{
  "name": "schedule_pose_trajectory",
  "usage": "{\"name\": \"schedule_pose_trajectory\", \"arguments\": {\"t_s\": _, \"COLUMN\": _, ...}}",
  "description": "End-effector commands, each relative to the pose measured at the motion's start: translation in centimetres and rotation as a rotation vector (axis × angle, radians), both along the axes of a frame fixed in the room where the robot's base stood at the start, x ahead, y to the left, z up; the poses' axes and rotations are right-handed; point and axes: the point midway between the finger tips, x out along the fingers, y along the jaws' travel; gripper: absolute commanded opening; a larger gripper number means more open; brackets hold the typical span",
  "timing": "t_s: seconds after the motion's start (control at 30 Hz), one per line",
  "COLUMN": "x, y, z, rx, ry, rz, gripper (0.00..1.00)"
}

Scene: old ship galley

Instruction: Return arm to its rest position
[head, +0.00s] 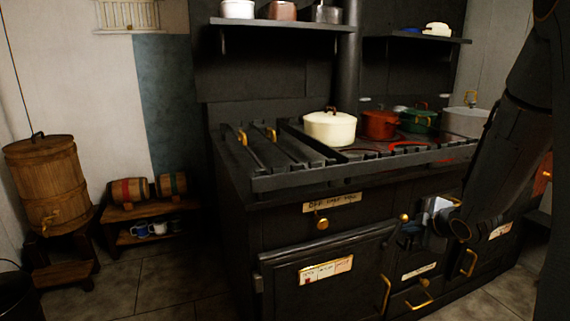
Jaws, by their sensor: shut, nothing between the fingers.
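My arm comes down from the upper right edge in the head view, dark and bent, in front of the right part of the black stove (255,180). My gripper (410,233) is at its lower end, small and dark against the stove's front, left of a pale part of the wrist. It is shut and holds nothing. The fingertips blend into the dark stove, and I cannot tell how far they are from its front.
A cream pot (330,128), a red pot (380,125), a green pot (418,121) and a grey pot (464,121) stand on the stovetop. Brass handles (386,294) stick out below.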

Motion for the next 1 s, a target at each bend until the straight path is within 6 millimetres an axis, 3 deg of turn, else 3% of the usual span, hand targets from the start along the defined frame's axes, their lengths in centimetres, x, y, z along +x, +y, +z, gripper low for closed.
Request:
{"name": "schedule_pose_trajectory", "arguments": {"t_s": 0.03, "x": -0.4, "y": 1.7, "z": 1.2, "rx": 0.018, "ry": 0.04, "rz": -0.055, "gripper": 0.0}}
{"name": "schedule_pose_trajectory", "arguments": {"t_s": 0.17, "x": -3.4, "y": 5.4, "z": 2.9, "rx": 0.094, "ry": 0.17, "rz": -0.246, "gripper": 0.0}}
{"name": "schedule_pose_trajectory", "arguments": {"t_s": 0.27, "x": -6.9, "y": 8.7, "z": 3.9, "rx": 0.164, "ry": 0.273, "rz": -0.39, "gripper": 0.0}}
{"name": "schedule_pose_trajectory", "arguments": {"t_s": 0.5, "x": -18.1, "y": 17.0, "z": 5.7, "rx": 0.332, "ry": 0.54, "rz": -0.695, "gripper": 0.0}}
{"name": "schedule_pose_trajectory", "arguments": {"t_s": 0.7, "x": -25.2, "y": 21.2, "z": 6.4, "rx": 0.401, "ry": 0.701, "rz": -0.831, "gripper": 0.0}}
{"name": "schedule_pose_trajectory", "arguments": {"t_s": 1.0, "x": -33.2, "y": 25.4, "z": 7.6, "rx": 0.446, "ry": 0.885, "rz": -0.953, "gripper": 0.0}}
